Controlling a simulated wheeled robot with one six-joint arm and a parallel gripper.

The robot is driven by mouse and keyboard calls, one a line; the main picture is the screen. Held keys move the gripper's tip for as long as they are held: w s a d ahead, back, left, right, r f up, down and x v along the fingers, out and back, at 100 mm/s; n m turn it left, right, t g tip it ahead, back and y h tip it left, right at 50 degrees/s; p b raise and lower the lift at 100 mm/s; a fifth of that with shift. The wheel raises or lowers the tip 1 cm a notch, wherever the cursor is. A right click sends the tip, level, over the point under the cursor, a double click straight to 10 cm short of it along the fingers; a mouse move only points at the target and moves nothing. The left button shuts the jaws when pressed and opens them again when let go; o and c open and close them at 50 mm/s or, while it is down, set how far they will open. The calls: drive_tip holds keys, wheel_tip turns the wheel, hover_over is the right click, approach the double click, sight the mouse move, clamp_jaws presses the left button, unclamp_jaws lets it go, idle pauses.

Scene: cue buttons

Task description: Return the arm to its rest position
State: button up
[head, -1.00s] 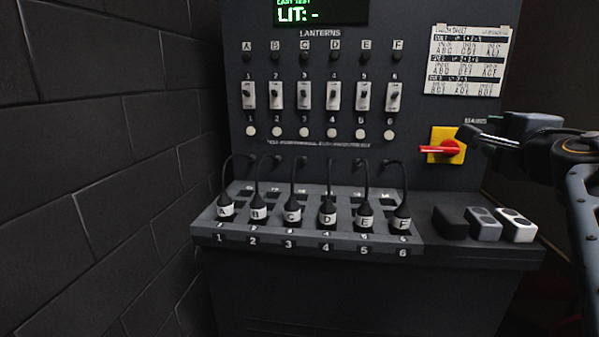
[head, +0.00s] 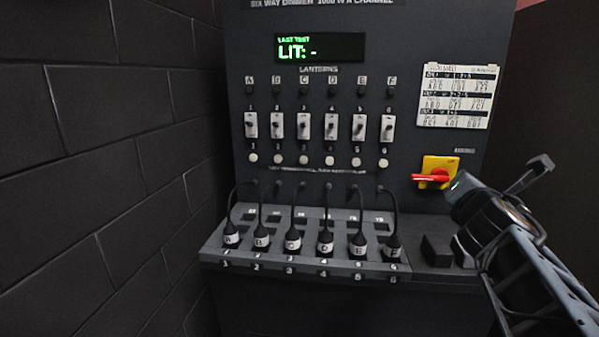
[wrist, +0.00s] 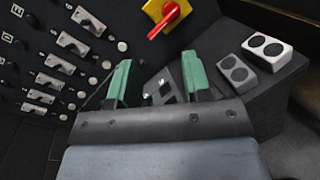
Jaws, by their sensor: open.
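My gripper (wrist: 157,83) shows in the wrist view with its two green-padded fingers apart and nothing between them. In the head view my arm comes in from the lower right, and the gripper is in front of the panel's right side, close to the red rotary switch (head: 431,178) on its yellow plate. I cannot tell from the head view how far it is from the panel. The red switch also shows in the wrist view (wrist: 170,17), beyond the fingers.
The dark panel has a display (head: 320,47) reading "LIT: -", a row of switches (head: 304,126) and a paper chart (head: 457,95). Plugs A to F (head: 292,240) stand on the ledge. A brick wall (head: 90,150) is at left.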

drive_tip(key=s+a+f+m+g+y+p, duration=0.7)
drive_tip(key=s+a+f+m+g+p, duration=0.3)
drive_tip(key=m, duration=1.5)
drive_tip(key=s+a+f+g, duration=0.2)
drive_tip(key=s+a+f, duration=0.2)
drive_tip(key=a+f, duration=0.2)
drive_tip(key=shift+a, duration=0.15)
